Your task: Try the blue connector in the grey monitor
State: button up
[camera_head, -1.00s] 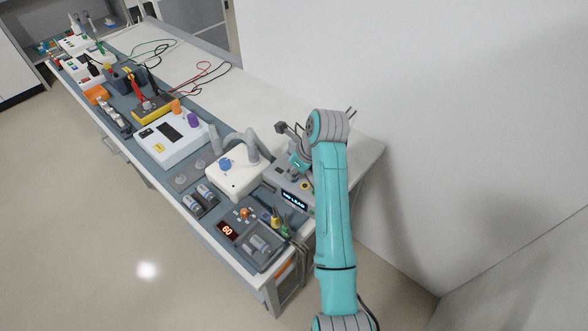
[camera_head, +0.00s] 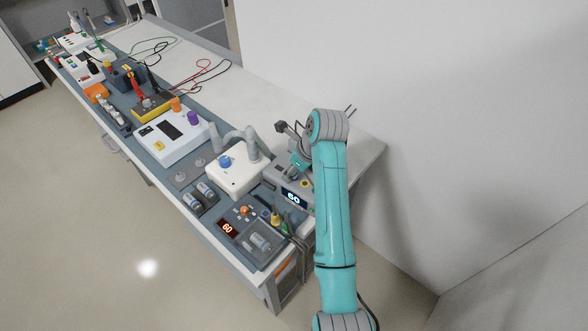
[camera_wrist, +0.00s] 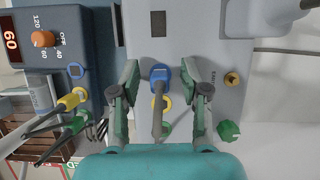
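The grey monitor (camera_head: 285,182) stands near the right end of the bench, partly hidden by my arm in the head view; its display reads 60. In the wrist view its grey panel (camera_wrist: 190,50) fills the middle. The blue connector (camera_wrist: 160,76) sits at a socket position on this panel, with its dark lead running down the picture. A yellow-ringed socket (camera_wrist: 166,103) and a green-ringed one (camera_wrist: 166,128) are below it, partly hidden by the lead. My gripper (camera_wrist: 161,88) is open, its fingers either side of the blue connector with gaps showing.
Left of the monitor is a dark box with a red 60 display (camera_wrist: 12,40), an orange knob (camera_wrist: 42,39) and an empty blue-ringed socket (camera_wrist: 77,71). A yellow plug (camera_wrist: 70,101) and a green plug (camera_wrist: 75,123) are in it. A white device (camera_head: 238,175) stands beside the monitor.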

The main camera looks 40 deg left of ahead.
aim_at(302, 182)
jog(key=v, duration=0.7)
jog(key=shift+r, duration=0.2)
jog(key=shift+d, duration=0.15)
